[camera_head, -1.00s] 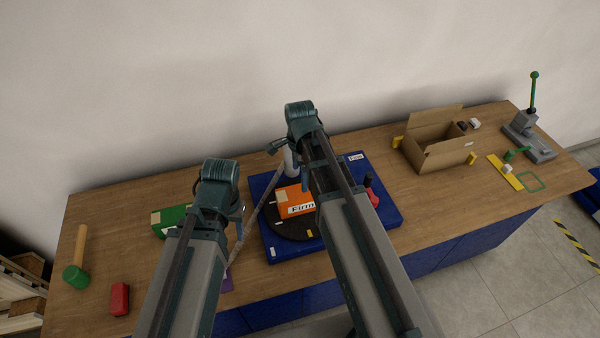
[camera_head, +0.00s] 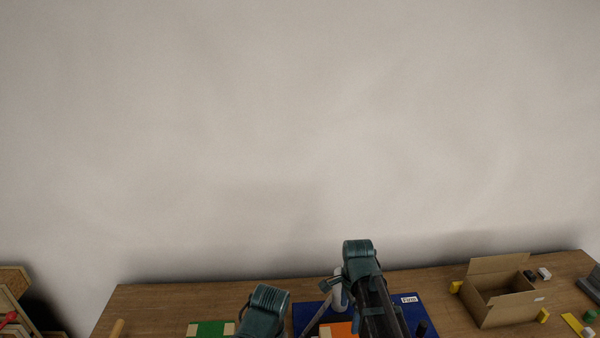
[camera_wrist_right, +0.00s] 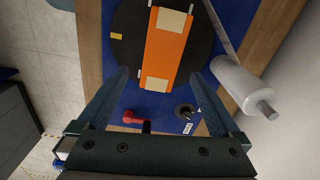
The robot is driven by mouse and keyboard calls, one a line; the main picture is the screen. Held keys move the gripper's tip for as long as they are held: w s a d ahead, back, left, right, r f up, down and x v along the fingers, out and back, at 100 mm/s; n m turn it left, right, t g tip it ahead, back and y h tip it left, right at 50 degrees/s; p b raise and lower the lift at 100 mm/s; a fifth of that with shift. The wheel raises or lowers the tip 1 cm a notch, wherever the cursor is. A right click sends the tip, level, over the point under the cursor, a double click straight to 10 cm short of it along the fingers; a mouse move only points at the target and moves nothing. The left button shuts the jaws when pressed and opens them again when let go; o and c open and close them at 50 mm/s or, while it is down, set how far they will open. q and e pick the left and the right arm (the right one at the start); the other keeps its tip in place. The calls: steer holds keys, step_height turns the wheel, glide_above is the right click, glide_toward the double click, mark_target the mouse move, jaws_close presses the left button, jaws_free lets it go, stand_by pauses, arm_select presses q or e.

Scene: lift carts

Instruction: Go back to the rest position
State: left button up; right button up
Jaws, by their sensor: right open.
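My right gripper (camera_wrist_right: 160,76) is open in the right wrist view, with nothing between its fingers. In the head view its arm rises over the blue platform (camera_head: 413,313), and the gripper itself is mostly hidden behind the wrist. Beyond the fingertips an orange box (camera_wrist_right: 166,48) with tan end patches lies on a dark round turntable (camera_wrist_right: 127,22). The box's top edge also shows in the head view (camera_head: 338,329). My left arm's wrist shows at the bottom of the head view; its gripper is not visible.
A white roll (camera_wrist_right: 240,84) stands beside the turntable, close to my right gripper. A red object (camera_wrist_right: 133,118) lies on the platform. A green box (camera_head: 211,328) is at left on the wooden bench (camera_head: 160,297). An open cardboard box (camera_head: 503,310) is at right. The wall above is clear.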

steer(key=s+n, duration=0.8)
steer(key=n, duration=0.8)
steer(key=s+a+f+n+b, duration=0.1)
steer(key=s+a+f+b, duration=0.1)
steer(key=a+f+b, duration=0.1)
steer(key=s+a+f+n+b, duration=0.1)
steer(key=s+a+f+b, duration=0.1)
steer(key=a+f+b, duration=0.1)
steer(key=s+a+f+n+h+b, duration=0.1)
steer(key=a+f+n+b, duration=0.1)
steer(key=a+f+b, duration=0.2)
steer(key=shift+s+a+f, duration=0.1)
steer(key=shift+s+a, duration=0.15)
steer(key=shift+s, duration=0.15)
